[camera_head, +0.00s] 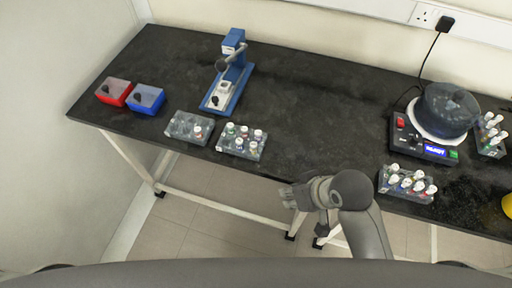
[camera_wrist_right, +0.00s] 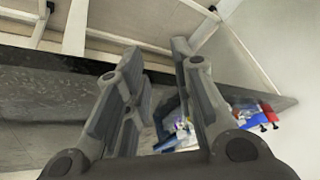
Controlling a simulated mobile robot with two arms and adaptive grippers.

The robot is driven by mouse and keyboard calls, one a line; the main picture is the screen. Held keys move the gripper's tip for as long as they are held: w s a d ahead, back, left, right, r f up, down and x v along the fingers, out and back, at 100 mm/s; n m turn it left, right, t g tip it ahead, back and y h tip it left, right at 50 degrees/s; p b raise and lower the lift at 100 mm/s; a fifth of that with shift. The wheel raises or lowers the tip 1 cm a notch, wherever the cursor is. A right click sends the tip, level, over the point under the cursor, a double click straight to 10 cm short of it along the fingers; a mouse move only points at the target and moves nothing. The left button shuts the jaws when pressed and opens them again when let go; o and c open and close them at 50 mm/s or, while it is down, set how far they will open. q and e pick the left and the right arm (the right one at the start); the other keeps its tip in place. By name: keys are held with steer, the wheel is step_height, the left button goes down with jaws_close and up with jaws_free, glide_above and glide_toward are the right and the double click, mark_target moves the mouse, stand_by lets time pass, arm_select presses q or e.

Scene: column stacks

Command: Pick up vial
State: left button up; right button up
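Small vials with white and coloured caps stand in clear racks on the black bench. One rack (camera_head: 228,150) at the front left of centre holds several vials. The rack (camera_head: 177,127) to its left shows a vial (camera_head: 198,130) at its right side. Another rack (camera_head: 395,193) at the front right is full of vials, and one more (camera_head: 490,150) stands at the right edge. My right gripper (camera_head: 287,196) is in front of the bench's front edge, apart from every rack. In the right wrist view its fingers (camera_wrist_right: 156,50) are spread with nothing between them. My left gripper is out of view.
A blue press-like device (camera_head: 232,80) stands behind the left racks. A red bin (camera_head: 113,93) and a blue bin (camera_head: 146,100) sit far left. A round machine (camera_head: 425,148) with a lit display stands at the right. The bench's middle is clear.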

steer(key=w+a+r+n+g+y, duration=0.1)
steer(key=w+a+r+n, duration=0.1)
steer(key=a, duration=0.3)
steer(key=w+a+r+n+y, duration=0.1)
steer(key=w+a, duration=0.2)
steer(key=a, duration=0.2)
step_height(320, 180, up, 9)
steer(key=n+g+h, duration=0.3)
steer(key=n+h, duration=0.2)
glide_above(253, 144)
step_height(253, 144, down, 5)
steer(key=shift+d+f+p, duration=0.1)
steer(key=shift+p, duration=0.2)
step_height(253, 144, down, 4)
steer(key=shift+f+p, duration=0.1)
steer(key=shift+p, duration=0.4)
steer(key=shift+f, duration=0.45)
steer(key=c, duration=0.5)
